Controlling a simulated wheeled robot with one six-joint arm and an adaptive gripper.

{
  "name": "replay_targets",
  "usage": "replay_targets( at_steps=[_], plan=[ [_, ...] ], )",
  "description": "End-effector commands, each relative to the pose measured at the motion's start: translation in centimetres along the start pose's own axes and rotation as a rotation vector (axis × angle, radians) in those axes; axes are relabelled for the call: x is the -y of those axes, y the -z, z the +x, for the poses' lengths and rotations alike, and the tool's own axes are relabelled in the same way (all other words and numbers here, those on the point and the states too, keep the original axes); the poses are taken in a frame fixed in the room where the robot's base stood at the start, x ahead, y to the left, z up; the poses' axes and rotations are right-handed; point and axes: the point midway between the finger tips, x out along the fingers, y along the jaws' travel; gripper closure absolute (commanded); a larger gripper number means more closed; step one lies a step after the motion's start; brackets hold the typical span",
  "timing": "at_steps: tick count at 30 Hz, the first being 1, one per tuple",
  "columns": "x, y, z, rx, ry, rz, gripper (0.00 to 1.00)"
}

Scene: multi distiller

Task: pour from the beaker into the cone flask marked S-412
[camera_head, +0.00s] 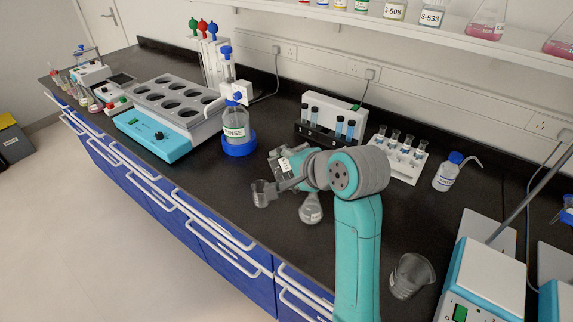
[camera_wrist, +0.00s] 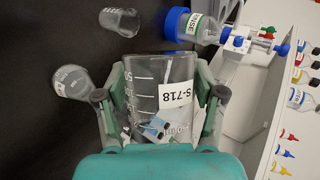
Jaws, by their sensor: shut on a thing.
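My gripper (camera_wrist: 160,100) is shut on a clear glass beaker (camera_wrist: 145,72) with volume marks and a white label reading S-718. In the head view the held beaker (camera_head: 284,166) is partly hidden by my wrist; I cannot tell its exact tilt or whether it holds liquid. A cone flask (camera_head: 311,209) stands on the bench just below and beside my gripper. The same flask (camera_wrist: 72,82) is left of my fingers in the wrist view. Its label is too small to read, so I cannot confirm S-412.
A small empty-looking glass (camera_head: 260,194) stands left of the flask, and a larger beaker (camera_head: 410,275) stands at the right. A RINSE bottle (camera_head: 236,125), a tube rack (camera_head: 400,158) and a wash bottle (camera_head: 448,172) stand behind. The shelf (camera_head: 400,30) carries labelled bottles and flasks.

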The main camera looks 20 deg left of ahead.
Motion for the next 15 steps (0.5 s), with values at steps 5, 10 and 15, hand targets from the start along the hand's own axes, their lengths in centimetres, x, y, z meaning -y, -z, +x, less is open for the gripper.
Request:
replay_targets(
  at_steps=[5,10,15],
  plan=[
    [-0.17,-0.06,0.13,-0.016,-0.011,-0.023,0.98],
    [-0.11,-0.11,0.12,-0.016,-0.010,-0.022,0.98],
    [0.65,-0.97,-0.01,-0.015,-0.010,-0.023,0.98]
  ],
)
